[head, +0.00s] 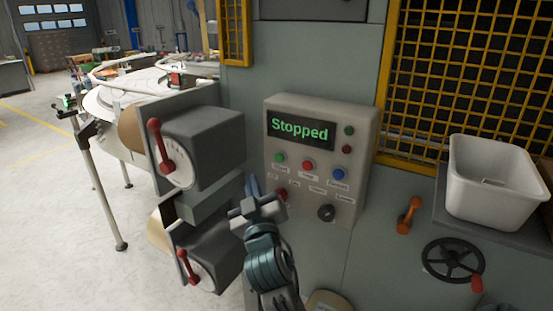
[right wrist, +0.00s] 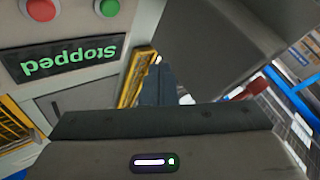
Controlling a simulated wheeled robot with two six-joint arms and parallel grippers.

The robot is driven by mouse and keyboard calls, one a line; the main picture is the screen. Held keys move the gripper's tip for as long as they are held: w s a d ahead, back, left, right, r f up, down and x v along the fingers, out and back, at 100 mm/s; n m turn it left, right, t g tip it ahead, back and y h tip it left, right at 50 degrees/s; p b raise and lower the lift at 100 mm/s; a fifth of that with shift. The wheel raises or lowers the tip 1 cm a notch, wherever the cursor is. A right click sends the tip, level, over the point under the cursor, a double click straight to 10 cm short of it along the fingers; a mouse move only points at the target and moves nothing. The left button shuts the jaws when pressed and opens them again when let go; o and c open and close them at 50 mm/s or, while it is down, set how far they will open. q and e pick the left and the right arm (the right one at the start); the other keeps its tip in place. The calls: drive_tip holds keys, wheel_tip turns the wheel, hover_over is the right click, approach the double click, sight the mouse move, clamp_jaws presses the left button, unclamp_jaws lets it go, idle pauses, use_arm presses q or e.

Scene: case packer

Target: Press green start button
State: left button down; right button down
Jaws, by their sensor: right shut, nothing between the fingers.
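The green start button (head: 280,158) is the leftmost in the upper row of buttons on the beige control panel (head: 362,135). The display (head: 300,130) above it reads "Stopped" in green. My right gripper (head: 252,184) is shut and empty, a little below and left of the green button and apart from it. The right wrist view shows the panel upside down. There the green button (right wrist: 108,7) is at the top edge, and the dark shut fingers (right wrist: 157,87) point away below it. My left gripper is not in view.
A red button (head: 308,165) and a blue button (head: 339,174) sit beside the green one. Grey boxes with red levers (head: 172,166) stand close left of my right gripper. A white bin (head: 490,190) and a black handwheel (head: 452,261) are at the right.

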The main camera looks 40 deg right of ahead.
sight(279, 158)
drive_tip(key=shift+w+d, duration=0.1)
drive_tip(key=shift+w+d+b, duration=0.35)
drive_tip(key=shift+w+d, duration=0.2)
drive_tip(key=shift+d, duration=0.8)
drive_tip(key=shift+w+d+b, duration=0.3)
drive_tip(key=shift+w+d, duration=0.2)
drive_tip(key=shift+d, duration=0.8)
drive_tip(key=shift+w+d+b, duration=0.35)
drive_tip(key=shift+w+d, duration=0.2)
drive_tip(key=shift+d, duration=0.8)
drive_tip(key=shift+w+d, duration=0.2)
drive_tip(key=shift+d, duration=0.2)
drive_tip(key=shift+w+d+b, duration=0.15)
drive_tip(key=shift+d+b, duration=0.2)
drive_tip(key=shift+a, duration=0.15)
drive_tip(key=shift+s+a, duration=0.35)
drive_tip(key=shift+a, duration=0.3)
